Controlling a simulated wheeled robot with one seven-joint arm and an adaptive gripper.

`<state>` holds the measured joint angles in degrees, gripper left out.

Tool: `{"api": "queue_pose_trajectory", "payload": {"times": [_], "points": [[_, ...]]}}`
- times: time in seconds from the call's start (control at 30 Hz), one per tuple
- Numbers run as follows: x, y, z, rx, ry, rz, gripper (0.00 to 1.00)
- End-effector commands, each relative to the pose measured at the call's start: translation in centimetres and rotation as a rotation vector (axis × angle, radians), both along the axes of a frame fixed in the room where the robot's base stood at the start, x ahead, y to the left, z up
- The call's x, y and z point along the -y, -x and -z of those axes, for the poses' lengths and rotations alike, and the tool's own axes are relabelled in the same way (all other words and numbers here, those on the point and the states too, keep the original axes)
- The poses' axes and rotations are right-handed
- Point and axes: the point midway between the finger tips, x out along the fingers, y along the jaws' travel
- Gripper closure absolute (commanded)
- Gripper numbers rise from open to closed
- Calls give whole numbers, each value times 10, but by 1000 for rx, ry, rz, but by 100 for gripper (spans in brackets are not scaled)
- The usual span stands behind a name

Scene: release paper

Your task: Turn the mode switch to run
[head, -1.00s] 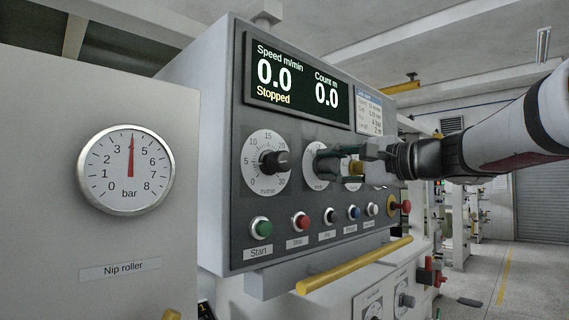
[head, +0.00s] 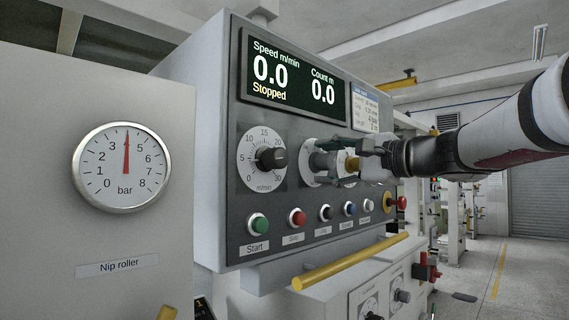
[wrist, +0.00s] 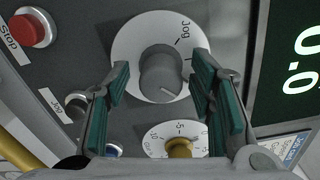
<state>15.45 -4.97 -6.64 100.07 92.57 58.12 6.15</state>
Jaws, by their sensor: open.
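The mode switch is a grey knob (wrist: 163,75) on a white round dial (wrist: 127,45), with the word Jog legible on it in the wrist view. A white line on the knob points towards the lower part of that picture. The run mark is not legible. My gripper (wrist: 162,85) is open, with green-padded fingers on either side of the knob and gaps showing between pads and knob. In the head view my gripper (head: 338,162) is at the panel in front of the dial (head: 308,175) and partly covers it.
A speed dial (head: 272,159) is just left of the switch. A yellow-knobbed dial (wrist: 180,148) is close by on the other side. Several push buttons, including green Start (head: 258,224) and red Stop (head: 297,217), line the panel below. The display (head: 290,82) reads Stopped. A yellow rail (head: 345,264) juts out below.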

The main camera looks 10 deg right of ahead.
Motion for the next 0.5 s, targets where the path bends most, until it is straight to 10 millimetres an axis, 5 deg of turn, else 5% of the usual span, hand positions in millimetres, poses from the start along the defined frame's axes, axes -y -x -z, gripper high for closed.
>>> {"api": "queue_pose_trajectory", "payload": {"times": [0.17, 0.5], "points": [[6, 8, -1, 1, 0, 2, 50], [44, 61, -1, 2, 1, 3, 50]]}}
